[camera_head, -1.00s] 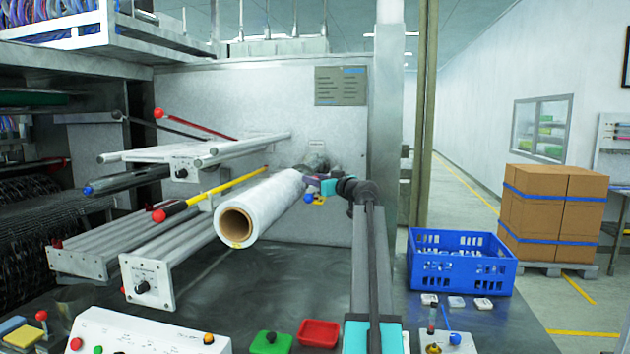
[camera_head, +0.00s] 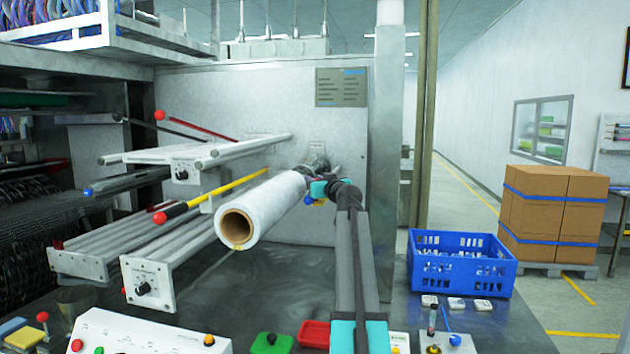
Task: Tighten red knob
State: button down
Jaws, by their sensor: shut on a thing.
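My gripper (camera_head: 318,190), with teal parts, is at the machine's grey wall, just right of the far end of the white film roll (camera_head: 262,208). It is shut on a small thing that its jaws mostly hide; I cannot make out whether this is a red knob. A small blue ball (camera_head: 309,200) shows just below the jaws, with small yellow and red bits beside it. Red ball ends show elsewhere, on the upper rod (camera_head: 158,114) and on the yellow-and-black bar (camera_head: 159,217), both away from my gripper.
A grey metal fitting (camera_head: 318,164) sits on the wall just above my gripper. A blue crate (camera_head: 462,268) stands on the right of the bench. Green and red trays (camera_head: 315,335) and a white control panel (camera_head: 140,335) lie at the front. Rollers fill the left.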

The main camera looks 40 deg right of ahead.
jog(key=shift+m+g+h+p, duration=0.8)
jog(key=shift+h+p, duration=0.5)
jog(key=shift+p, duration=0.4)
jog(key=shift+s+d, duration=0.1)
jog(key=c, duration=1.5)
grip_release()
jog(key=shift+c, duration=0.2)
jog(key=b+v, duration=0.3)
jog(key=v, duration=1)
jog(key=shift+s+b, duration=0.3)
jog(key=shift+s, duration=0.05)
